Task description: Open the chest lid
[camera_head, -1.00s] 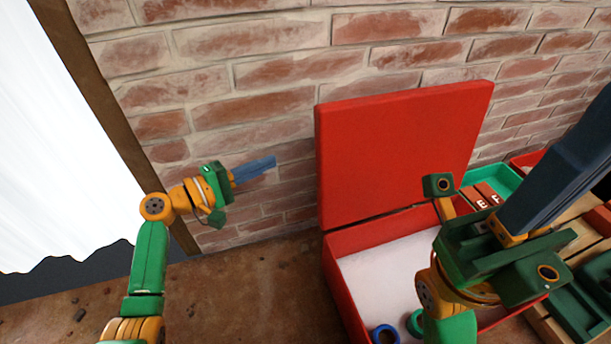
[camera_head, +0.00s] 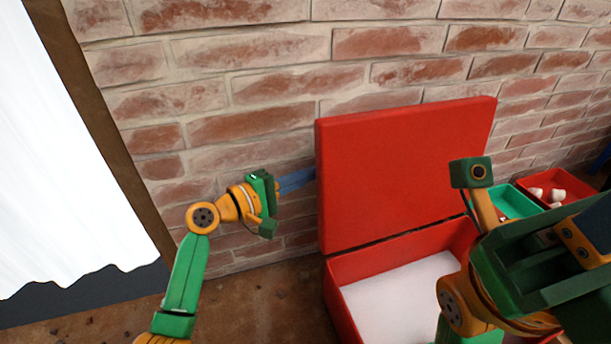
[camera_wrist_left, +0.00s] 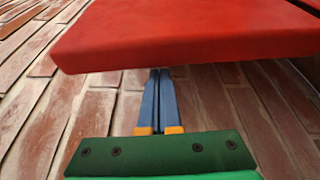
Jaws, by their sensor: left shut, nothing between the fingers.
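The red chest lid (camera_head: 400,170) stands raised, roughly upright in front of the brick wall, with the red chest (camera_head: 345,312) open below it. The chest's white floor (camera_head: 405,298) shows. My left gripper (camera_head: 296,181) is at the lid's left edge, its blue fingers shut and empty. Their tips are partly hidden behind the lid in the head view. In the left wrist view the fingers (camera_wrist_left: 159,85) reach to the edge of the lid (camera_wrist_left: 190,35); whether they touch it I cannot tell. My right gripper (camera_head: 590,235) is at the right, its fingers cut off by the frame.
The brick wall (camera_head: 240,80) stands close behind the lid. A green tray (camera_head: 520,203) and a red bin (camera_head: 570,182) with pale items are right of the chest. My right arm covers the chest's right side. A white panel with a brown frame (camera_head: 95,130) is at the left.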

